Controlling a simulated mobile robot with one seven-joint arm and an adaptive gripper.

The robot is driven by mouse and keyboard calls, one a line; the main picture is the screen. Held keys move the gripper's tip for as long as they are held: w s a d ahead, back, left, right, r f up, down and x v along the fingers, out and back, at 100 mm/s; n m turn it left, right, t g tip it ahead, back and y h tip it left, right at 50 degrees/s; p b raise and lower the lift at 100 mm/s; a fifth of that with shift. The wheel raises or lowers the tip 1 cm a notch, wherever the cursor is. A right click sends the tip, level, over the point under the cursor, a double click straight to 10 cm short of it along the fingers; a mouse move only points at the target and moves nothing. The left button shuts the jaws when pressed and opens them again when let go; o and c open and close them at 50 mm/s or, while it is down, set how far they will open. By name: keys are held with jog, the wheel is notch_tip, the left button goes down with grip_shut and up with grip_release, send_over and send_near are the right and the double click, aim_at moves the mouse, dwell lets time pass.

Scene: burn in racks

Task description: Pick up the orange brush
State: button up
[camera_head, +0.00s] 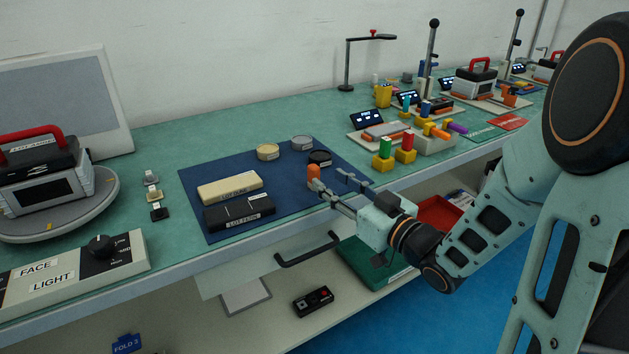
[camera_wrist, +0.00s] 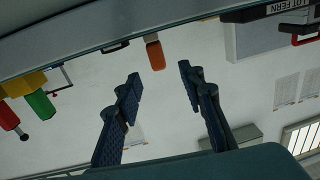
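A small orange block-like piece, apparently the orange brush (camera_head: 313,172), stands at the right part of the dark blue mat (camera_head: 226,226) on the bench. My gripper (camera_head: 332,182) is just to its right, at the bench's front edge, with its fingers pointing toward the mat. In the wrist view the orange brush (camera_wrist: 155,52) shows beyond and between the two spread fingertips of my gripper (camera_wrist: 159,80). The fingers are open, and nothing is between them. In the head view one finger overlaps the brush's lower part, so I cannot tell whether they touch.
Beige (camera_head: 230,187) and black (camera_head: 239,212) labelled cases lie left on the mat. Green (camera_head: 385,149) and red (camera_head: 407,142) pegs on yellow bases stand to the right. A dark handle (camera_head: 307,250) sits below the bench edge.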

aim_at(317, 174)
jog(key=x, duration=0.2)
jog(key=b+x, duration=0.1)
jog(key=x, duration=0.2)
jog(key=b+x, duration=0.1)
jog(key=x, duration=0.1)
jog(key=shift+w+a+f, duration=0.1)
jog(key=shift+w+f, duration=0.15)
jog(key=shift+f, duration=0.1)
jog(key=shift+c, duration=0.4)
grip_shut()
